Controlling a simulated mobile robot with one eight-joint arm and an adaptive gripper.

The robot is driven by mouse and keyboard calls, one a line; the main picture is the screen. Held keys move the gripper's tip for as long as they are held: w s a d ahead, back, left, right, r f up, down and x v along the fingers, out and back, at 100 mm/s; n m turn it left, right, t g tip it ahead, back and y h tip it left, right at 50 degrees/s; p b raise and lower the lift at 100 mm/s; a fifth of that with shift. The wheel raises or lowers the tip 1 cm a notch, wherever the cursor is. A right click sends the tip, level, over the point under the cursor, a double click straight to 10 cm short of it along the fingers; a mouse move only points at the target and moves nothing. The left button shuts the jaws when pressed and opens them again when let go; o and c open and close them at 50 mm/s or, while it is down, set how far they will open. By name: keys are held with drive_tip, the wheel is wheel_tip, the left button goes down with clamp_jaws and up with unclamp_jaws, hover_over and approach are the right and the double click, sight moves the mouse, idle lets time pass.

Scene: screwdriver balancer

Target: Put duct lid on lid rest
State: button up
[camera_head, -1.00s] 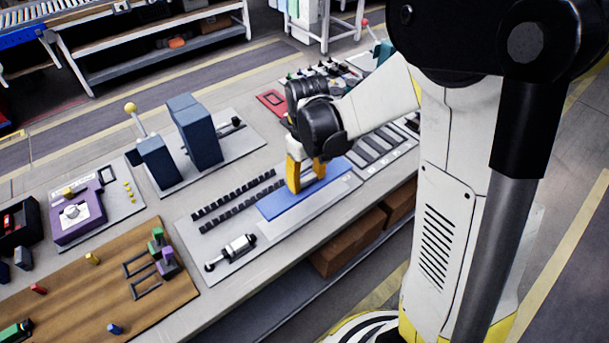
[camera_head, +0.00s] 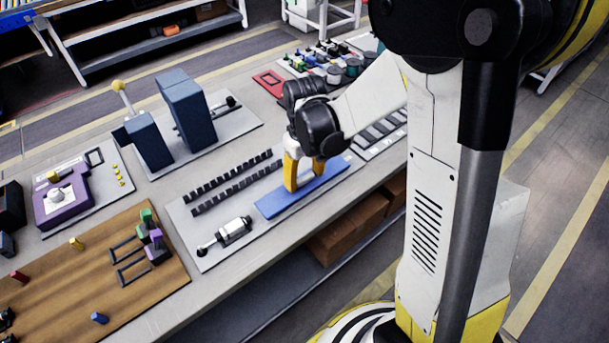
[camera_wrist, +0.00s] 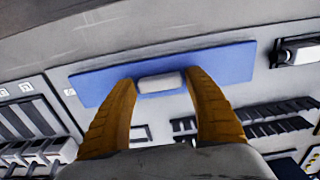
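The duct lid is a long flat blue plate (camera_head: 272,207) along the front edge of the grey board. In the wrist view the lid (camera_wrist: 225,65) has a pale grey handle (camera_wrist: 162,82) at its middle. My gripper (camera_head: 304,175) has its two yellow fingers down at the lid. In the wrist view the fingertips (camera_wrist: 160,80) close on both ends of the handle. The duct (camera_head: 236,183) is two black toothed rows behind the lid, uncovered. The lid rest is not visible; the lid covers the front strip of the board. I cannot tell whether the lid touches the board.
A silver cylinder with a black tip (camera_head: 228,234) lies on the board left of the lid. Marked slots (camera_head: 380,137) are to the right. Blue blocks (camera_head: 190,115) stand behind, and a wooden board (camera_head: 95,275) with small parts is at lower left.

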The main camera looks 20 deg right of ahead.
drive_tip(key=shift+o, duration=0.7)
wheel_tip(320, 180, up, 12)
